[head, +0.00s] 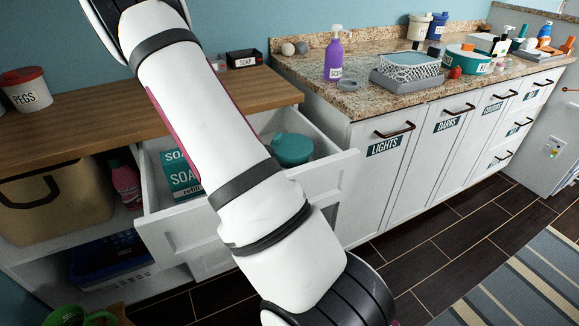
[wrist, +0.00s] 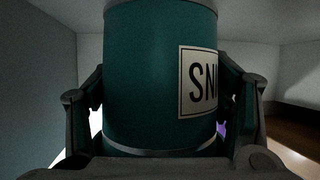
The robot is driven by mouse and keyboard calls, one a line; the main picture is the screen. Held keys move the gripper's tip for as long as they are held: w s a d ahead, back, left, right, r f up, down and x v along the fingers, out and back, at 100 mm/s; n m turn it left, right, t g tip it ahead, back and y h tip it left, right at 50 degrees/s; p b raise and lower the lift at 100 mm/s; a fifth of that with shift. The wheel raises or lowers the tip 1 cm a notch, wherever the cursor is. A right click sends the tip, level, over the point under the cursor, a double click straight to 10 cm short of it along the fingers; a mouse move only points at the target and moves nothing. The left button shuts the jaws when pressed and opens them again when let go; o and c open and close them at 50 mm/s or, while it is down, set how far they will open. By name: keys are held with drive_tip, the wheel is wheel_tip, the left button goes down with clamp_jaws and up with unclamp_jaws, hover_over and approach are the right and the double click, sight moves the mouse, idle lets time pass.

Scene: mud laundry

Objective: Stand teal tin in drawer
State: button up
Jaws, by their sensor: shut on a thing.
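The tin's top is out of the picture. The white drawer (head: 185,243) stands pulled open under the wooden counter in the head view. My arm crosses in front of it and hides part of its inside; my gripper does not show there.
A basket (head: 58,200) and pink bottle (head: 127,185) stand left of the drawer. A granite counter (head: 350,100) is right.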

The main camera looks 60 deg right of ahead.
drive_tip(key=shift+f, duration=0.25)
drive_tip(key=shift+f, duration=0.2)
drive_tip(key=o, duration=1)
drive_tip(key=shift+r, duration=0.15)
drive_tip(key=shift+w+a+r, duration=0.1)
drive_tip(key=shift+a+r, duration=0.1)
drive_tip(key=p+v, duration=0.1)
drive_tip(key=v, duration=1)
drive_tip(key=shift+a+p, duration=0.2)
drive_tip(key=shift+p, duration=0.2)
drive_tip(key=shift+w, duration=0.1)
